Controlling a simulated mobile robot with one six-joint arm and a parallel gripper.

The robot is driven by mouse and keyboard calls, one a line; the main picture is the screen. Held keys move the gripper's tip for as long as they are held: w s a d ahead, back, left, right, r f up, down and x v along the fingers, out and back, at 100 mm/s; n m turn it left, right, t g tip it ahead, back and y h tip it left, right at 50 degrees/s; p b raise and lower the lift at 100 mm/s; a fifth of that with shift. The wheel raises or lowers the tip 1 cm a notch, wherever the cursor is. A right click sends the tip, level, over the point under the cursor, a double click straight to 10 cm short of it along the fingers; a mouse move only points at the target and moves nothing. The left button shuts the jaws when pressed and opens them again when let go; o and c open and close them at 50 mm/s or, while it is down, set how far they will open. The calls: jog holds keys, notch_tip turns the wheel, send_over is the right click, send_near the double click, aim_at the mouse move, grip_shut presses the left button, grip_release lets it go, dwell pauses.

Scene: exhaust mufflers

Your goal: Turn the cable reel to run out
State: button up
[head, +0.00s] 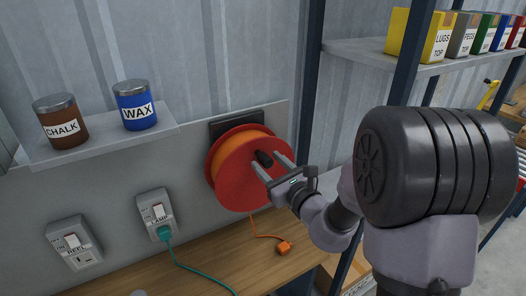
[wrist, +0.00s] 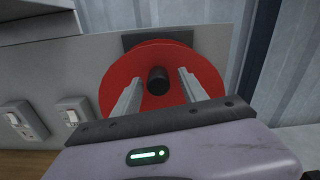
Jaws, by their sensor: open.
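The red cable reel (head: 240,172) is mounted on the grey wall panel, with orange cable wound behind its front disc. A black knob (head: 264,158) sticks out from the disc. In the wrist view the reel (wrist: 122,92) faces me, with the knob (wrist: 158,79) high on the disc. My gripper (head: 271,165) is open, its two fingers on either side of the knob. In the wrist view my gripper (wrist: 157,75) shows a gap between each finger and the knob. An orange plug (head: 284,248) on a short cable end lies on the bench below the reel.
The wooden bench (head: 200,262) lies below. A REEL socket (head: 75,242) and a LAMP socket (head: 155,213) with a green plug and cable are on the panel at left. Chalk (head: 61,122) and wax (head: 134,106) tins stand on a shelf. A dark post (head: 308,85) rises right of the reel.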

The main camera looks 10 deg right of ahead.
jog(key=shift+w+a+r, duration=0.1)
jog(key=shift+w+a, duration=0.05)
jog(key=shift+w, duration=0.1)
jog(key=shift+s, duration=0.15)
jog(key=shift+c, duration=1.2)
grip_shut()
